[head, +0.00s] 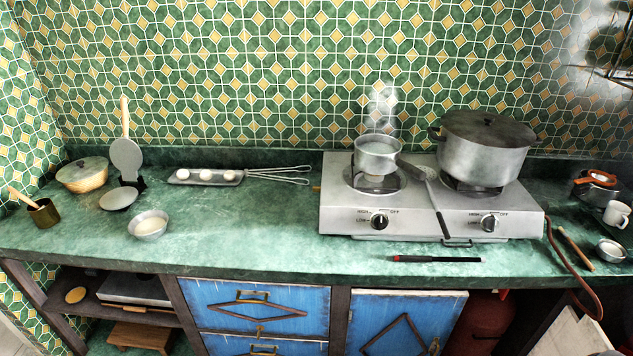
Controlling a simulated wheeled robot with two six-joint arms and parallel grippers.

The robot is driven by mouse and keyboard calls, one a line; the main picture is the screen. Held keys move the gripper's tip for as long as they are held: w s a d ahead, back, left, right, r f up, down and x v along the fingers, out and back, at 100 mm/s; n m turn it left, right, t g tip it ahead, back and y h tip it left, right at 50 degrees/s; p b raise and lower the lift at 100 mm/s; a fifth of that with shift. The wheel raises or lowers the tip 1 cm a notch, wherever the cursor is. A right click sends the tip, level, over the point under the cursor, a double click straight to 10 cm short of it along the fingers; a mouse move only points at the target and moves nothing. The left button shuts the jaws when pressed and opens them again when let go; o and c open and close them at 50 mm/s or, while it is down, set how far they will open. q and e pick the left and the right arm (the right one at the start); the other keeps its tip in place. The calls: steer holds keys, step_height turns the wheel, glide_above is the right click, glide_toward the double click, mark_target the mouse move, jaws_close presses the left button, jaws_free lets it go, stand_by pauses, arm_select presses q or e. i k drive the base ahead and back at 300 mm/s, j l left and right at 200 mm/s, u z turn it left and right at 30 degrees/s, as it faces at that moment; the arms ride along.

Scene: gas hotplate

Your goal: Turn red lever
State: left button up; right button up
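No red lever can be made out for certain. A red gas bottle (478,322) stands in the dark open space under the counter, right of the blue cupboard door, and its top is mostly in shadow. A small brighter red part (504,294) shows near its top; its shape is too small to tell. The silver two-burner hotplate (430,222) stands on the green counter with two black knobs, left (379,222) and right (488,223). A reddish-brown hose (567,262) hangs from its right side over the counter edge. Neither of my grippers is in view.
A small pot (378,155) with steam above it and a large lidded pot (485,150) stand on the burners. A black-and-red utensil (436,259) lies at the counter's front. The counter's middle left is clear.

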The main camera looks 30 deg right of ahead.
mark_target(504, 293)
steer(key=z, duration=2.2)
steer(key=i+l, duration=0.15)
steer(key=l, duration=0.2)
steer(key=i+l, duration=0.15)
steer(key=l, duration=0.15)
steer(key=i+l+u, duration=0.1)
steer(key=l, duration=0.25)
steer(key=i+l, duration=0.15)
steer(key=l, duration=0.2)
